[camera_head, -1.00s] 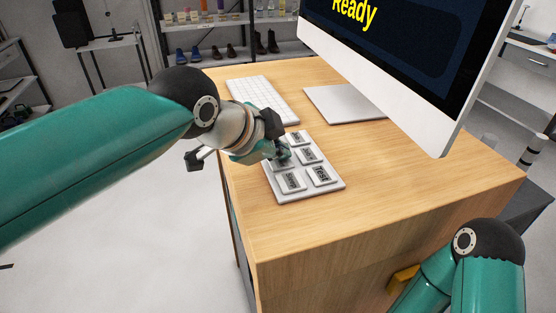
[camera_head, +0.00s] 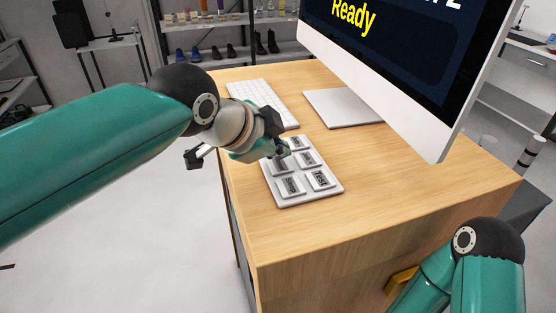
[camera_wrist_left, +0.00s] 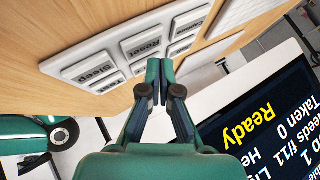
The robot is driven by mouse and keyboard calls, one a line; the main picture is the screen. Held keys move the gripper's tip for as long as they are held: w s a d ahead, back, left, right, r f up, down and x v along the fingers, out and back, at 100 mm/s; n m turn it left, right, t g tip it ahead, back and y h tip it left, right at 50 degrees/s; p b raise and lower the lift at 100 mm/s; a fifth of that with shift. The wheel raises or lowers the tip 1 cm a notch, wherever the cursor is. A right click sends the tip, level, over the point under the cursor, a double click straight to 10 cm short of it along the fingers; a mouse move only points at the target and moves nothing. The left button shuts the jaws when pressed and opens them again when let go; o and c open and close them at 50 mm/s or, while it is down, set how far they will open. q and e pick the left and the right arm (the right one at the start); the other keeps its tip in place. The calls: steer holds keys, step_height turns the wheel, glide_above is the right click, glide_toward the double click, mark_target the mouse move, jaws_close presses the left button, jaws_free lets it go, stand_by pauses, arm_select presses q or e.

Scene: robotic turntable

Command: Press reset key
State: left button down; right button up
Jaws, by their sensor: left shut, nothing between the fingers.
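The keypad (camera_head: 312,194) is a light grey pad with several raised, labelled keys on the wooden desk. The Reset key (camera_wrist_left: 146,45) is legible in the left wrist view, between the Sleep key (camera_wrist_left: 92,69) and another key. In the head view the Reset key (camera_head: 279,168) is partly hidden by my gripper. My left gripper (camera_head: 284,158) is shut and empty, with its fingertips over the keypad. In the left wrist view its fingertips (camera_wrist_left: 160,65) appear close beside the Reset key; contact cannot be told. My right gripper is out of view.
A white keyboard (camera_head: 262,98) lies behind the keypad. A large monitor (camera_head: 400,75) showing "Ready" stands on a metal foot (camera_head: 345,106) at the back right. The desk (camera_head: 410,165) is bare right of the keypad. My right arm shows at lower right.

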mark_target(278, 166)
arm_select(q)
step_height(278, 166, up, 5)
steer(key=p, duration=0.4)
stand_by(0.3)
stand_by(0.7)
